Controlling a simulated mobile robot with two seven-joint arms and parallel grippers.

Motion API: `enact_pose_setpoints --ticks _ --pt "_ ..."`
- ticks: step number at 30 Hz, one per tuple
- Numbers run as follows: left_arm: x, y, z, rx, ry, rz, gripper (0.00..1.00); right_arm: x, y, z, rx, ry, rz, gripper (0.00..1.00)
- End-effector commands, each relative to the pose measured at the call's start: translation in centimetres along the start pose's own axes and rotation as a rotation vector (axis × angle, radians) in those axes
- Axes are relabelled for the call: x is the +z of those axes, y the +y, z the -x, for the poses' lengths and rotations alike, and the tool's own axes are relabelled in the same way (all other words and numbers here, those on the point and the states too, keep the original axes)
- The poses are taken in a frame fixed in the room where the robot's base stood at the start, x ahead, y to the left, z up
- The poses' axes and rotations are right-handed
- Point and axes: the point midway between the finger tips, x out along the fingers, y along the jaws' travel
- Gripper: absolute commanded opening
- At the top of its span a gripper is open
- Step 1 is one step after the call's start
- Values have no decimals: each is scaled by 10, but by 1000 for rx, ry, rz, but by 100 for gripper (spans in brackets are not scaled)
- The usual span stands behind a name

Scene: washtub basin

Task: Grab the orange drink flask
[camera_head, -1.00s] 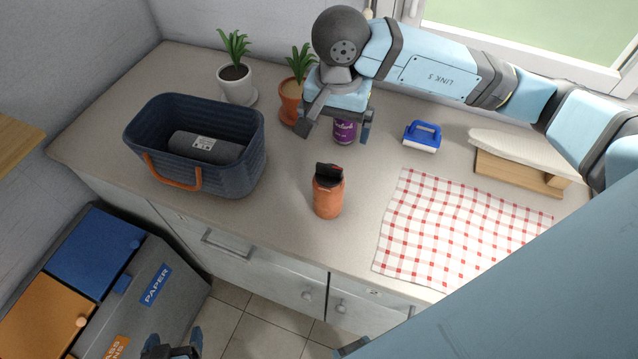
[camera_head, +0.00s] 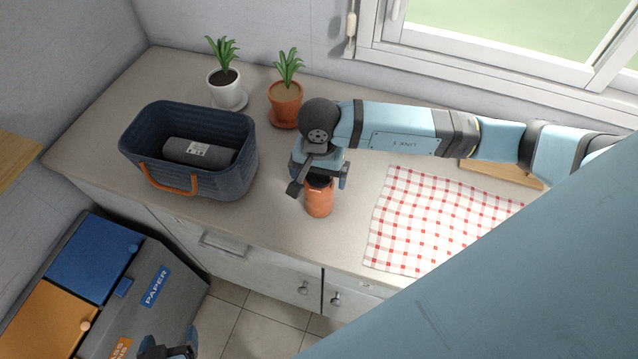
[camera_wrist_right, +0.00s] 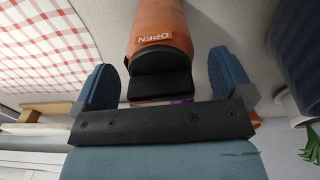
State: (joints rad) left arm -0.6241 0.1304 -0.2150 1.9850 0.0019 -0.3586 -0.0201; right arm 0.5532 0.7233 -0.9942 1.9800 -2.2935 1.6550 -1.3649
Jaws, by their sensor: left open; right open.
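The orange drink flask (camera_head: 319,200) stands upright on the counter near its front edge. My right gripper (camera_head: 318,184) is open over the flask's black top and hides part of it in the head view. In the right wrist view, the flask (camera_wrist_right: 162,27) has an "OPEN" label, and its black cap (camera_wrist_right: 160,82) lies between the spread blue fingers of my right gripper (camera_wrist_right: 160,65), with a gap on each side. My left gripper (camera_head: 168,346) is open and empty at the bottom left, low beside the bins.
A dark blue basket (camera_head: 235,178) holding a dark cylinder (camera_head: 188,151) stands left of the flask. Potted plants (camera_head: 285,102) stand behind. A red-checked cloth (camera_head: 430,225) lies to the right, near a wooden board (camera_head: 500,174). Counter between basket and flask is free.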

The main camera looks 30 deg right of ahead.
Motion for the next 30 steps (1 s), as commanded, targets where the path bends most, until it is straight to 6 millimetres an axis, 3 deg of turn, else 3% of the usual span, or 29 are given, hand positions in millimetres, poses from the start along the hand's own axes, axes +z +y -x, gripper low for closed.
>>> enact_pose_setpoints --ticks 7,18,30 --pt "3 1 1 0 -5 3 85 0 0 -3 -1 0 0 98" --pt "3 0 1 -1 -5 3 85 0 0 -2 -1 0 0 15" --pt "0 -1 -3 -2 3 1 85 -1 -1 5 -4 1 0 13"
